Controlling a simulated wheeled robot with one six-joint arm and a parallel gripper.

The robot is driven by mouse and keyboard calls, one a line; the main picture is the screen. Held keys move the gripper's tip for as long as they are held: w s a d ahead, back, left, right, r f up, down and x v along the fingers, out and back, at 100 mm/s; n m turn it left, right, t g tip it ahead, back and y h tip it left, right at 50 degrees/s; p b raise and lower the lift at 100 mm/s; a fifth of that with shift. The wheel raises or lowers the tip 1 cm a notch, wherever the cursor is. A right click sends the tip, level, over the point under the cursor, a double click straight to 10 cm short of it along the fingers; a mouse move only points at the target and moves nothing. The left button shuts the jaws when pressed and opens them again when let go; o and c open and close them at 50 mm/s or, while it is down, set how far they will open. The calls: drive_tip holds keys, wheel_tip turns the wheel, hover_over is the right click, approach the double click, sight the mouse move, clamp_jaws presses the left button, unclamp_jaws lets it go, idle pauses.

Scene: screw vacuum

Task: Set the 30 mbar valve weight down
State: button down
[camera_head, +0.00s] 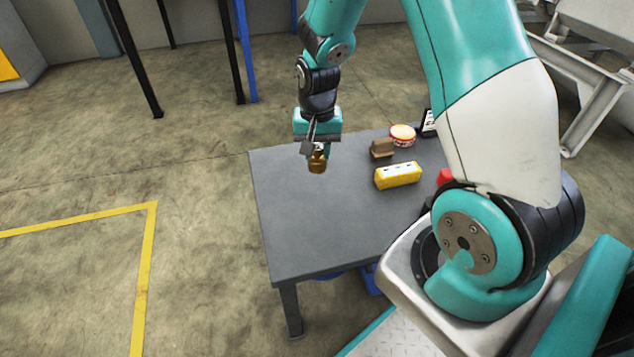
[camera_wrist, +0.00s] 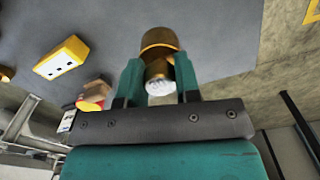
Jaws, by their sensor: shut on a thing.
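The valve weight (camera_head: 317,163) is a small brass-coloured cylinder. My gripper (camera_head: 316,150) is shut on it, over the left far part of the grey table (camera_head: 310,215). In the wrist view the weight (camera_wrist: 158,45) sits between the two teal fingers of my gripper (camera_wrist: 160,80), with a narrower pale end toward the palm. The head view does not clearly show whether its underside touches the tabletop. No label can be read on it.
A yellow block with dark holes (camera_head: 398,175), a brown block (camera_head: 382,148) and a round red-and-white tin (camera_head: 402,135) stand to the right. The table's left and front areas are clear.

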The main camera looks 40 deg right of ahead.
wheel_tip(320, 180, down, 8)
drive_tip(key=shift+r+b, duration=0.1)
drive_tip(key=shift+b, duration=1)
drive_tip(key=c, duration=0.8)
unclamp_jaws()
drive_tip(key=shift+f, duration=0.2)
wheel_tip(320, 180, up, 12)
drive_tip(key=p, duration=0.4)
drive_tip(key=shift+p, duration=0.3)
drive_tip(key=s+a+r+n+y, duration=0.2)
drive_tip(key=s+a+r+n, duration=0.25)
drive_tip(key=a+r, duration=0.55)
drive_tip(key=s+a+r+n, duration=0.2)
drive_tip(key=s+a+n, duration=0.1)
drive_tip(key=s, duration=0.2)
drive_tip(key=s+a+r+n+y, duration=0.1)
drive_tip(key=s+a+r+n, duration=0.2)
drive_tip(key=s+a+n, duration=0.1)
drive_tip(key=s+a+r+n+y, duration=0.1)
drive_tip(key=s+a+r+n, duration=0.2)
drive_tip(key=s, duration=0.3)
drive_tip(key=shift+s+a+r, duration=0.25)
drive_tip(key=shift+a, duration=0.05)
